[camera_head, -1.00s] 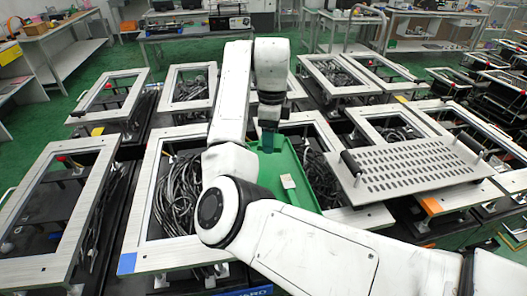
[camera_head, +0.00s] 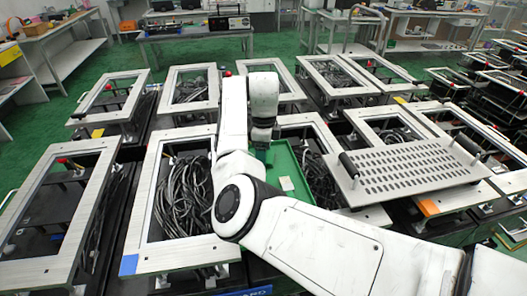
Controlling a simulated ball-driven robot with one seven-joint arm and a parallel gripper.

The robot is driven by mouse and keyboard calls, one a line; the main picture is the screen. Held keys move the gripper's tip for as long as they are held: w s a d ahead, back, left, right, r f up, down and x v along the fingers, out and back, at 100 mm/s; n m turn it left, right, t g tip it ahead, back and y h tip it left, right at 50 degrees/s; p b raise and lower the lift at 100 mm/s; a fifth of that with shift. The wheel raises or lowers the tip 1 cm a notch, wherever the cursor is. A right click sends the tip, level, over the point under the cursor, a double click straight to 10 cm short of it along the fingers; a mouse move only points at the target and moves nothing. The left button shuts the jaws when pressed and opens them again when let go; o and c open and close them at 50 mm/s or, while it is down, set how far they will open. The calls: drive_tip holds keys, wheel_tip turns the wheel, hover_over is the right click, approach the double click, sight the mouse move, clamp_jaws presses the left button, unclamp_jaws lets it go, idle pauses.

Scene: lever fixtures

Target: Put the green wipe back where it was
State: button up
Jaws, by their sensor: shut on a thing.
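My gripper (camera_head: 262,143) points down at the far left part of a green tray (camera_head: 304,190). It is shut on the green wipe (camera_head: 262,154), which shows as a small dark green patch under the fingers. Its lower part blends with the tray, so I cannot tell whether it touches the tray floor. My arm hides the tray's left side.
A perforated metal plate with black handles (camera_head: 410,172) lies to the right of the tray. Open metal frames with black cables (camera_head: 183,195) stand on the left and behind. A red knob (camera_head: 228,73) shows behind my arm.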

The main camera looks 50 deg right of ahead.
drive_tip(key=shift+f, duration=0.25)
drive_tip(key=shift+s+f, duration=0.1)
drive_tip(key=shift+f, duration=0.3)
drive_tip(key=o, duration=1.1)
drive_tip(key=shift+f, duration=0.25)
drive_tip(key=shift+a, duration=0.1)
wheel_tip(320, 180, up, 14)
drive_tip(key=b, duration=0.1)
drive_tip(key=shift+b, duration=0.35)
